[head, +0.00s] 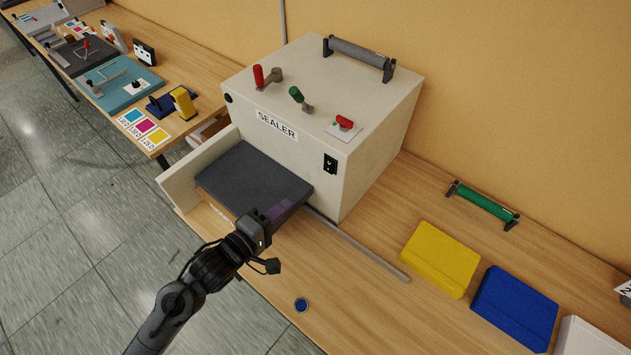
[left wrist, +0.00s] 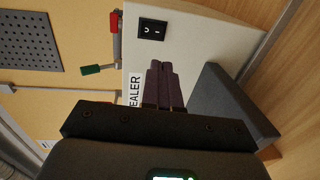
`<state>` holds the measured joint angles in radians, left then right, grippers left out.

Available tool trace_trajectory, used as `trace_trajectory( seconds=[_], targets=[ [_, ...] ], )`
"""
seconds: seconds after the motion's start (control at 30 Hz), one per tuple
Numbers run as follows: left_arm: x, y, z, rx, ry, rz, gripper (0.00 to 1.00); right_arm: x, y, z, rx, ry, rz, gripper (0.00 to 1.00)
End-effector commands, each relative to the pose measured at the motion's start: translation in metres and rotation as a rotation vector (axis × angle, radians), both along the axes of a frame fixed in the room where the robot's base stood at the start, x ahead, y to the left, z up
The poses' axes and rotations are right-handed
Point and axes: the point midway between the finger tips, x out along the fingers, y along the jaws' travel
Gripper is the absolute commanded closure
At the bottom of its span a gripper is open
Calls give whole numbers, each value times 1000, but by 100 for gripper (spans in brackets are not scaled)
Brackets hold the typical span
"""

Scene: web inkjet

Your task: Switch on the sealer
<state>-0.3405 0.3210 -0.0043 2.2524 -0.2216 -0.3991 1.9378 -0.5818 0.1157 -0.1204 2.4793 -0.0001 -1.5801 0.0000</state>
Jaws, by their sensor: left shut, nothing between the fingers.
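The sealer (head: 385,120) is a big off-white box with a SEALER label, standing on the wooden bench. Its black rocker switch (head: 330,164) is on the front face near the right corner. The switch also shows in the left wrist view (left wrist: 151,27), beyond my fingertips and apart from them. My left gripper (head: 284,207) is shut and empty, in front of the sealer by the dark grey plate (head: 250,175). Its dark fingers together point towards the switch face in the left wrist view (left wrist: 160,68). My right gripper is not in view.
On the sealer's top are a red lever (head: 259,76), a green lever (head: 296,95), a red switch (head: 344,121) and a roller (head: 358,56). Yellow (head: 440,258) and blue (head: 514,307) blocks lie right. A thin bar (head: 360,245) lies on the bench.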

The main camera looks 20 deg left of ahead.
Motion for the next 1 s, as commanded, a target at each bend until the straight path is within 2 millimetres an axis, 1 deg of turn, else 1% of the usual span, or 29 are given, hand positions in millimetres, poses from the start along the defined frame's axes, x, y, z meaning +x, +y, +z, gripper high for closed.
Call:
trace_trajectory(
  seconds=[0.37, 0.57, 0.67, 0.77, 1.0],
  targets=[
    [0, 0, 0, 0, -1, 0, 100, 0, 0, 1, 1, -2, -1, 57],
    [9, -3, -1, -1, -1, 0, 100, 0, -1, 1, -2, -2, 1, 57],
    [21, -6, -2, -1, -1, 1, 100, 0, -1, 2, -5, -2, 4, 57],
    [36, -10, -4, -2, -3, 1, 100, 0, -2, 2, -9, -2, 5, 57],
    [79, -23, -10, 0, -1, 0, 100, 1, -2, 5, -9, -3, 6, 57]
  ],
)
